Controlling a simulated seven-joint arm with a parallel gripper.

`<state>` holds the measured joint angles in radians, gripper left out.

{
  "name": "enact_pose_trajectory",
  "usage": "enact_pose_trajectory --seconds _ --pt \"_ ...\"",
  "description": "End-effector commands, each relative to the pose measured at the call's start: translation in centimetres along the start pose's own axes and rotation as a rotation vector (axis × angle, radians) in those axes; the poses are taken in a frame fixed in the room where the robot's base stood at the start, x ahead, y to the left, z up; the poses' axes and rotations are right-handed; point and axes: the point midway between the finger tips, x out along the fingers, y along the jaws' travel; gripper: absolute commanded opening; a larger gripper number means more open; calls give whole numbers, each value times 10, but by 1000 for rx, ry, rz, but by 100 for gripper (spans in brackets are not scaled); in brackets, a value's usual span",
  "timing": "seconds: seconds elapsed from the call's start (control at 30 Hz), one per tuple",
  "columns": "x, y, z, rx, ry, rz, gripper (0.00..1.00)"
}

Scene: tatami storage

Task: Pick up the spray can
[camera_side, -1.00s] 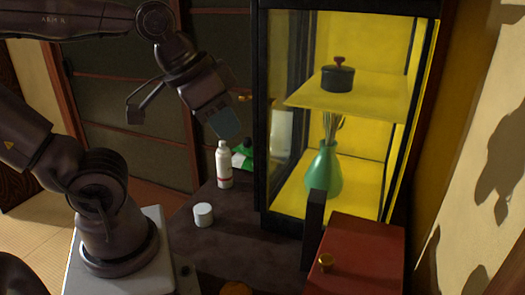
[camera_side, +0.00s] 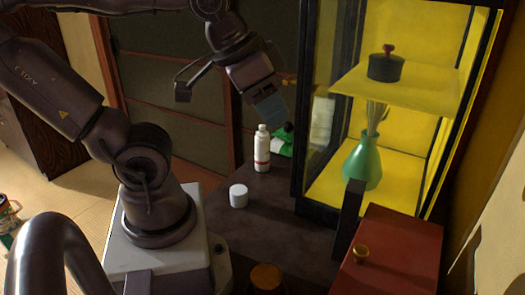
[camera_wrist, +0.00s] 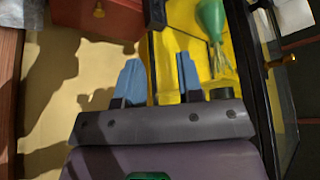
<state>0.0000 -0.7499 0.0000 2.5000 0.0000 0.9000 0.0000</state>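A slim white bottle or can (camera_side: 262,153) with a narrow capped top and a red band stands upright on the dark tabletop in the side view. It is the closest match to a spray can, but I cannot be sure. My gripper (camera_side: 272,110) hangs above it and slightly to its right in the picture, apart from it. In the wrist view, my gripper's two blue fingers (camera_wrist: 160,78) are spread with an empty gap between them. The white bottle is not visible in the wrist view.
A short white cylinder (camera_side: 239,196) and a green object (camera_side: 282,144) are near the bottle. A dark-framed cabinet (camera_side: 304,130) holds a green vase (camera_side: 364,162) and a lidded pot (camera_side: 386,67). A red box (camera_side: 393,250) stands in front. A colourful can (camera_side: 7,225) shows at the left edge.

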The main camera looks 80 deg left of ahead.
Motion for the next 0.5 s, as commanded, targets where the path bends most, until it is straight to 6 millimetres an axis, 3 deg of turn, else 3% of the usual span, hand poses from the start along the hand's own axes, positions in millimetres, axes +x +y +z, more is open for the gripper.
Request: enact_pose_trajectory --seconds 0.03,0.2,0.5 --pt "0 0 0 0 0 0 46" --pt "0 0 0 0 0 0 80" --pt "3 2 -1 11 -9 13 80"
